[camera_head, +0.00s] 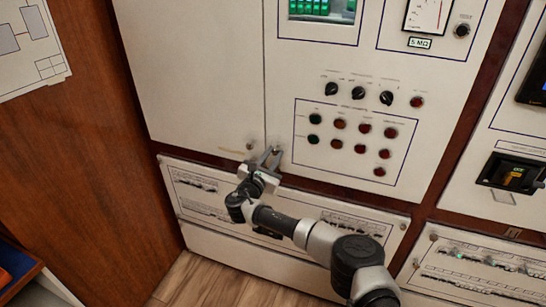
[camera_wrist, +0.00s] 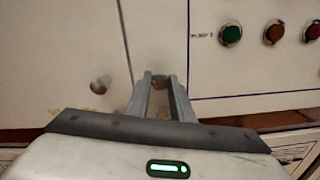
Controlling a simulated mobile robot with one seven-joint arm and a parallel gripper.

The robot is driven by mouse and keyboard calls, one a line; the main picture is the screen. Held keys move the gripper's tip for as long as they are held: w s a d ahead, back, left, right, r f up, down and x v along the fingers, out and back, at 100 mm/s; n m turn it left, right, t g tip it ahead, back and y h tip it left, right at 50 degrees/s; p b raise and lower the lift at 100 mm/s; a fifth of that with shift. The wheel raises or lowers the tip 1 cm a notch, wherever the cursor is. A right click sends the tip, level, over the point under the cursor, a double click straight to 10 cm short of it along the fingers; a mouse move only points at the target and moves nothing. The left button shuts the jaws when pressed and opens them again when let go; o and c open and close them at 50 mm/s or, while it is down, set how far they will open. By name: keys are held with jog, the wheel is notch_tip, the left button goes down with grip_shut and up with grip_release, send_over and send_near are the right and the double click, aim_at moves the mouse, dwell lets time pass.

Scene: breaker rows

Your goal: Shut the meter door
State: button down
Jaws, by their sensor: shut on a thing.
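The meter door (camera_head: 285,80) is the tall cream panel with a dial gauge, a green-lit display, black knobs and coloured buttons. It stands upright, and a thin dark seam separates it from the plain panel on its left; it looks nearly flush, but I cannot tell whether a small gap remains. My gripper (camera_head: 270,154) is at the door's lower left corner, fingers pointing at the panel. In the wrist view the fingers (camera_wrist: 160,80) are shut on a small brownish knob (camera_wrist: 160,82) on the door, which the fingers partly hide.
The plain cream panel (camera_head: 195,70) on the left has its own small knob (camera_wrist: 100,85) near the seam. Below is a breaker row panel (camera_head: 310,208). A wooden wall (camera_head: 80,140) stands at left. Another panel with an orange switch (camera_head: 515,176) is at right. Some floor (camera_head: 200,280) is clear.

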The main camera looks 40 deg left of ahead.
jog(key=c, duration=2)
grip_release()
jog(key=shift+w+a+r, duration=0.1)
jog(key=shift+r, duration=0.3)
jog(key=o, duration=0.4)
jog(key=shift+w+a+f, duration=0.1)
jog(key=shift+c, duration=0.2)
jog(key=shift+o, duration=0.5)
jog(key=shift+f, duration=0.15)
jog(key=shift+f, duration=0.1)
jog(key=v, duration=1.7)
jog(key=shift+s+d, duration=0.2)
